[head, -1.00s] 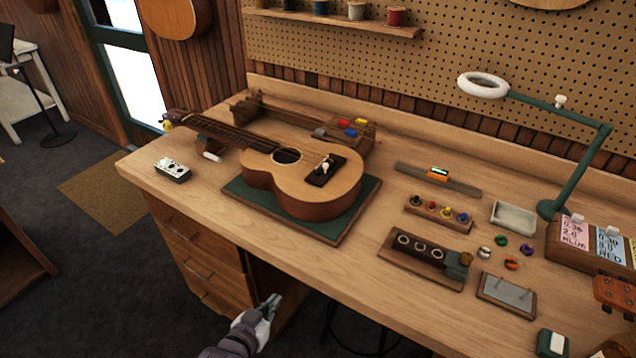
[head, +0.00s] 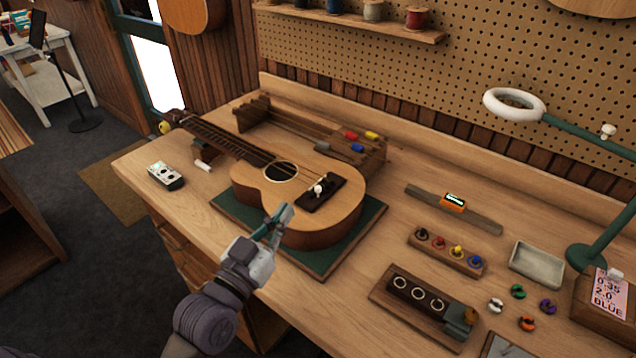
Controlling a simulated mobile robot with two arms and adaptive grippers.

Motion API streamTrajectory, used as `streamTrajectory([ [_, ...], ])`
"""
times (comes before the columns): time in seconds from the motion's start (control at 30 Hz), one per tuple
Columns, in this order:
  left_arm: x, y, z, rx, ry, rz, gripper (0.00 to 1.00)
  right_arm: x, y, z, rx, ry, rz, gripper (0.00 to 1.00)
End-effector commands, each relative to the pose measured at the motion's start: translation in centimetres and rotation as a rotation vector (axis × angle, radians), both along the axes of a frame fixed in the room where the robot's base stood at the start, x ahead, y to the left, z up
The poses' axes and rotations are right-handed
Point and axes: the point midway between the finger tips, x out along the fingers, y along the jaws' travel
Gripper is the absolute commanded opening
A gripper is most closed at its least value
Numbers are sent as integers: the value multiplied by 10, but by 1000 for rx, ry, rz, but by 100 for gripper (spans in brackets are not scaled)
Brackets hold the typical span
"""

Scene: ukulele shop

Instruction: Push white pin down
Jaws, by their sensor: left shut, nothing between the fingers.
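The white pin (head: 319,188) stands up from the dark bridge (head: 322,194) on the top of the ukulele (head: 297,205). The ukulele lies face up on a green mat (head: 310,268) on the workbench, its neck toward the upper left. My left gripper (head: 284,212) is shut and empty. In the picture it overlaps the near edge of the ukulele's body, to the lower left of the pin and apart from it. How high it is above the body I cannot tell. My right gripper does not show.
A pin rack (head: 446,251) with coloured pins, a dark wooden block with rings (head: 421,300), a pale tray (head: 537,264) and several small coloured rings lie to the right. A lamp (head: 514,103) stands at the right. A pedal-like box (head: 165,175) lies at the left.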

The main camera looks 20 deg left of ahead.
Motion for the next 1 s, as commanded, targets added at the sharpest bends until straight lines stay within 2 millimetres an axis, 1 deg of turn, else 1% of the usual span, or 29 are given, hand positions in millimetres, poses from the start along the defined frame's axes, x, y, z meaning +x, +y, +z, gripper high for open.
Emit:
streamTrajectory([
  [0.17,30,-6,8,-2,-1,1,0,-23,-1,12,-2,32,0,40],
  [0.2,39,-8,10,-2,-1,0,0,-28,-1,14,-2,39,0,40],
  [0.27,52,-10,12,-2,-1,0,0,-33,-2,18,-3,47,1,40],
  [0.37,73,-14,16,-2,-1,1,0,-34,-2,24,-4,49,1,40],
  [0.47,92,-18,18,-3,1,0,0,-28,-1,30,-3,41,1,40],
  [0.5,95,-19,6,1,8,-2,0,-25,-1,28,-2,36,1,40],
  [0.53,96,-19,1,2,8,-2,0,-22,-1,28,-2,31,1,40],
  [0.6,99,-19,-9,1,7,0,0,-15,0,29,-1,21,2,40],
  [0.7,103,-20,-17,1,5,-1,0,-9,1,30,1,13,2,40],
  [0.83,105,-20,-23,1,4,0,0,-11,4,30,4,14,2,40],
  [1.0,105,-20,-24,0,2,0,0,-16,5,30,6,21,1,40],
])
